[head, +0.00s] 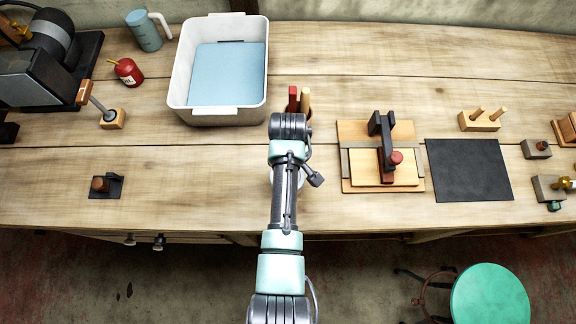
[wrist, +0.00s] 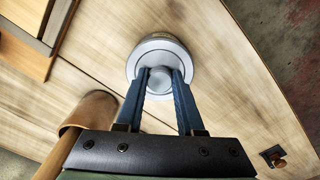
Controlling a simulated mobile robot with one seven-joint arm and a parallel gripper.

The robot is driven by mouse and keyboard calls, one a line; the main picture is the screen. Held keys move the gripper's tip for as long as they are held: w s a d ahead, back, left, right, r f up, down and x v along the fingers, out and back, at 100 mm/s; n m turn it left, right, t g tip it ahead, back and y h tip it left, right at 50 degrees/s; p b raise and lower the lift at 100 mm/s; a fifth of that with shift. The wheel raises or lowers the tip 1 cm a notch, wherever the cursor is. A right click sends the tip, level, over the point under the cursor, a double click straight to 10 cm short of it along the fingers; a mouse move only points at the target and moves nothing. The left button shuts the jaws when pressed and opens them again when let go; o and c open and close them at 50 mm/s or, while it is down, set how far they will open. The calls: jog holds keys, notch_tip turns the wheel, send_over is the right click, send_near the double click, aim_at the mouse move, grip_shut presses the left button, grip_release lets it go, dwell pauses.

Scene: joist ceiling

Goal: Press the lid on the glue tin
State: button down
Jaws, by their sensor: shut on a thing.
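In the wrist view a pale grey round lid (wrist: 147,68) lies between my gripper's two blue fingers. My gripper (wrist: 161,82) is shut on the small round knob at the lid's middle. A round rim of the glue tin (wrist: 160,39) shows just past the lid's far edge. I cannot tell whether the lid is level, or pressed fully down on the tin. In the head view my own arm hides the gripper, and only a pale sliver shows beside it.
A brown holder (wrist: 96,106) with a wooden handle stands close to my gripper. A wooden jig (head: 381,170) and a dark mat (head: 468,170) lie to the right. A white tub (head: 226,116) stands at the back left. The bench's left front is mostly clear around a small dark holder (head: 113,187).

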jog(key=shift+f, duration=0.2)
jog(key=shift+f+b, duration=0.1)
jog(key=shift+b, duration=0.2)
jog(key=shift+c, duration=2.2)
grip_release()
notch_tip(320, 180, up, 17)
jog(key=p, duration=0.4)
